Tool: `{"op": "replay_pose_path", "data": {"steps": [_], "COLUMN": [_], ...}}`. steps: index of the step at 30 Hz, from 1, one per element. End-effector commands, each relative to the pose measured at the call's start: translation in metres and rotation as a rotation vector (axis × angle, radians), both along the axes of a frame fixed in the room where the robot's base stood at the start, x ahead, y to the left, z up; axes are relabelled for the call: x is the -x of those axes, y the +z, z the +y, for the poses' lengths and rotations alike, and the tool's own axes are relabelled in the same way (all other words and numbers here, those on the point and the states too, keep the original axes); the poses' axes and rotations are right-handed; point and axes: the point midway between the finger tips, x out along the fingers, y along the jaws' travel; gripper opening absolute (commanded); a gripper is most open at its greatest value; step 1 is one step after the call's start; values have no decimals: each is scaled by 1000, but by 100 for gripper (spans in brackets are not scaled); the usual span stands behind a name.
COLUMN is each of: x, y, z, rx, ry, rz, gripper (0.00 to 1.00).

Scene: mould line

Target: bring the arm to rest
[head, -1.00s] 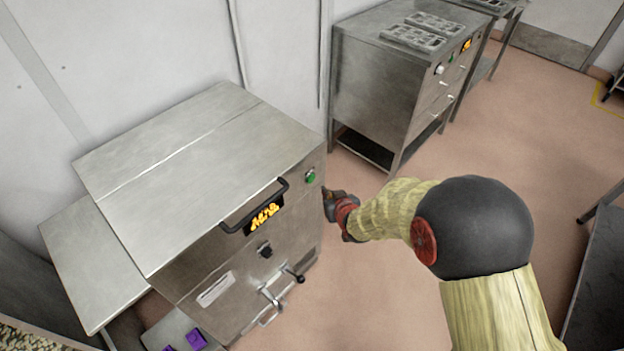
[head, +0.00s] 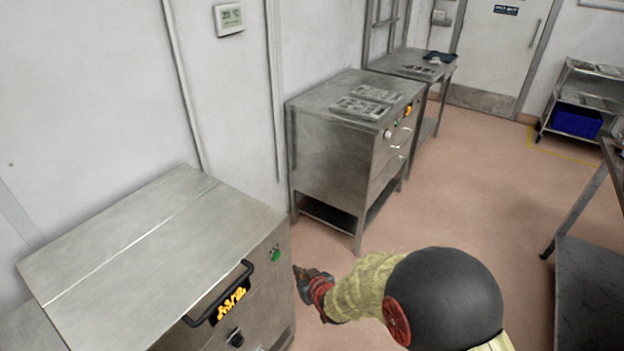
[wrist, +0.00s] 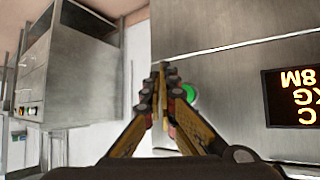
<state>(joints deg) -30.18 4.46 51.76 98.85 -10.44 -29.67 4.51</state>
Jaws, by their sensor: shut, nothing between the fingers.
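My gripper (head: 302,278) is at the right side of the large steel machine (head: 150,245) in the head view, near its green button (head: 275,254). In the wrist view the two fingers of my gripper (wrist: 162,70) meet at their tips with nothing between them. The green button (wrist: 189,94) shows just right of the fingers, and the lit display (wrist: 293,95) is at the right edge. I cannot tell whether the fingers touch the machine.
A second steel cabinet (head: 330,160) with mould trays (head: 362,105) on top stands farther back. A steel table (head: 405,58) is beyond it. A dark bench (head: 590,290) stands at the right. A rack with a blue crate (head: 576,121) is at the back right. Open floor (head: 480,180) lies between.

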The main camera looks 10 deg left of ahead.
Motion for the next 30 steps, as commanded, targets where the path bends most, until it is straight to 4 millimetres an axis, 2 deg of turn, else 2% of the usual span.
{"op": "replay_pose_path", "data": {"steps": [3,6,8,10,12,14,16,21,24,30], "x": [2,12,30,57,82,100,119,169,201,260], "y": [-4,-22,-43,-62,-59,-44,-16,66,112,188], "z": [-2,-13,-28,-51,-74,-97,-127,-197,-233,-288], "rx": [14,68,126,209,283,331,372,409,398,322], "ry": [1,-6,-14,-26,-44,-69,-110,-219,-285,-412], "rz": [12,75,148,254,350,419,492,627,678,691], "gripper": [0,0,0,0,0,0,0,0,0,0]}}
